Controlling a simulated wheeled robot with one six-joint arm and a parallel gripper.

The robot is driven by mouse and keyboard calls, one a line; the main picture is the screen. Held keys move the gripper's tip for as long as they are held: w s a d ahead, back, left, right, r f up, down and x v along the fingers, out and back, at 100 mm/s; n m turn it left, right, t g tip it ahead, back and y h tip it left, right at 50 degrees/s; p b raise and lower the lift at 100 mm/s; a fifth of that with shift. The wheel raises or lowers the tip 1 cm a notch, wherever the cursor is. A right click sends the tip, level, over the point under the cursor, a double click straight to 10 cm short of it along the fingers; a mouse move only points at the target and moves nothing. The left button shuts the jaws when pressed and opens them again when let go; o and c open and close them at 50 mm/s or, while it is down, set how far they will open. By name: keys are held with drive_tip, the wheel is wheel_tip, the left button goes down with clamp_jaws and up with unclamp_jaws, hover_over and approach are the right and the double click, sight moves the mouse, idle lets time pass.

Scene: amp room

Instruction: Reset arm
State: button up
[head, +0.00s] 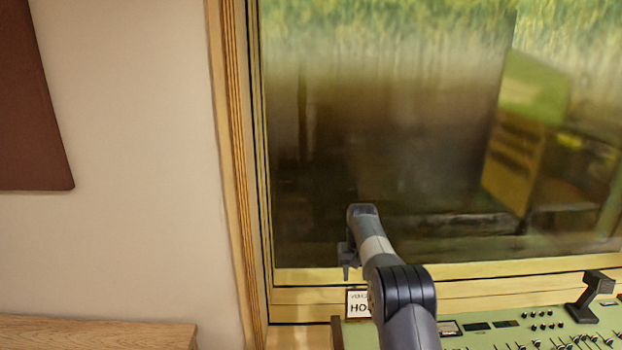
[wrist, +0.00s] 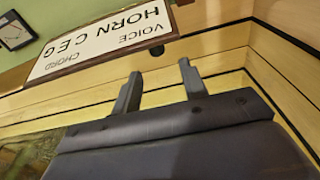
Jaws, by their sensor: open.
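My gripper (head: 348,262) is at the end of my raised arm, in front of the window in the head view. It points downward and sits above the small lettered card. In the wrist view its two fingers (wrist: 158,82) stand apart with nothing between them. The gripper is open and empty. The white card (wrist: 100,43) reads "VOICE", "CHORD" and "HORN C E G" and lies beyond the fingers. The card also shows in the head view (head: 355,304), partly hidden behind my arm.
A green mixing console (head: 358,335) with knobs and faders stands at the lower right. A black device (head: 590,297) rises from it. A wood-framed window (head: 400,130) fills the back. A wooden top (head: 90,333) is at lower left, and a dark red panel (head: 28,110) is on the wall.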

drive_tip(key=f, duration=0.5)
drive_tip(key=shift+w+f+p, duration=0.2)
drive_tip(key=shift+f+p, duration=0.1)
drive_tip(key=shift+w, duration=0.1)
drive_tip(key=r, duration=0.6)
drive_tip(key=s+r+b, duration=0.1)
drive_tip(key=r, duration=0.2)
drive_tip(key=shift+r, duration=0.35)
drive_tip(key=shift+s+f+p, duration=0.2)
drive_tip(key=shift+f+p, duration=0.1)
drive_tip(key=shift+f, duration=4.2)
